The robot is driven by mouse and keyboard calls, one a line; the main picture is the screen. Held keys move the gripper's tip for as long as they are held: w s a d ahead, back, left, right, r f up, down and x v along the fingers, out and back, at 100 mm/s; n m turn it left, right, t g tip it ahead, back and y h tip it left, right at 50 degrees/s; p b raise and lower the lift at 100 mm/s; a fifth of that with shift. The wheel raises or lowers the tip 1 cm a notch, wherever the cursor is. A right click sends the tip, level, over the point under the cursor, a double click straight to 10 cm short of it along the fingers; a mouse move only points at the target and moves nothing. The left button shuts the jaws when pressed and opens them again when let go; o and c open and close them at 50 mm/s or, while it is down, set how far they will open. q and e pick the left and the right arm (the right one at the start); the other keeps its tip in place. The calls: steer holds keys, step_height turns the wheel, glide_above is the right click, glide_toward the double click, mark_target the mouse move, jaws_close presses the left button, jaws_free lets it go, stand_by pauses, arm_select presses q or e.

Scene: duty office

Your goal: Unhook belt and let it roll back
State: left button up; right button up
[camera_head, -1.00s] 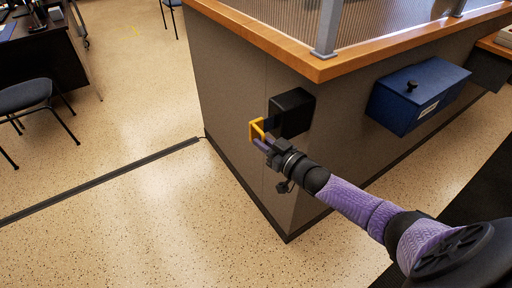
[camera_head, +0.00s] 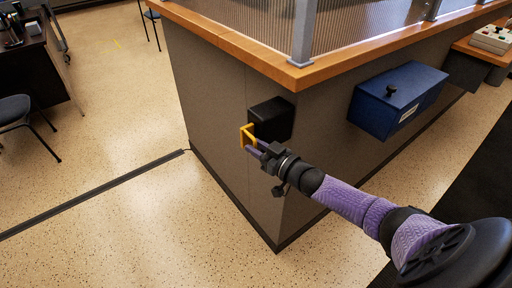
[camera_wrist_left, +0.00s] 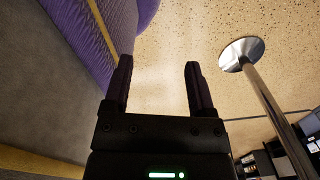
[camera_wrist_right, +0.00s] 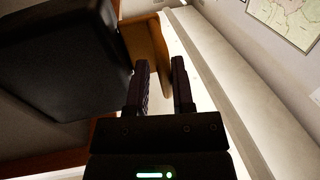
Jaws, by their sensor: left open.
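A black belt housing (camera_head: 271,119) is fixed to the side of the grey counter. A yellow belt end (camera_head: 247,136) sits close to the housing's left side. My right gripper (camera_head: 258,147) is at this yellow piece, with its fingers partly closed on it. In the right wrist view the yellow-orange piece (camera_wrist_right: 148,48) reaches between the fingertips, and the black housing (camera_wrist_right: 65,60) is at the left. Any belt between the piece and the housing is hidden. My left gripper (camera_wrist_left: 158,80) is open and empty. A metal post (camera_wrist_left: 265,95) with a round end stands to its right.
The counter has a wooden top (camera_head: 240,45) and a corner near the housing. A blue box (camera_head: 397,98) hangs on the counter farther right. A dark floor strip (camera_head: 95,192) runs left from the counter. A chair (camera_head: 14,110) is at far left. Open floor lies left of the counter.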

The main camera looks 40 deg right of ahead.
steer(key=p+v, duration=0.3)
steer(key=v, duration=0.7)
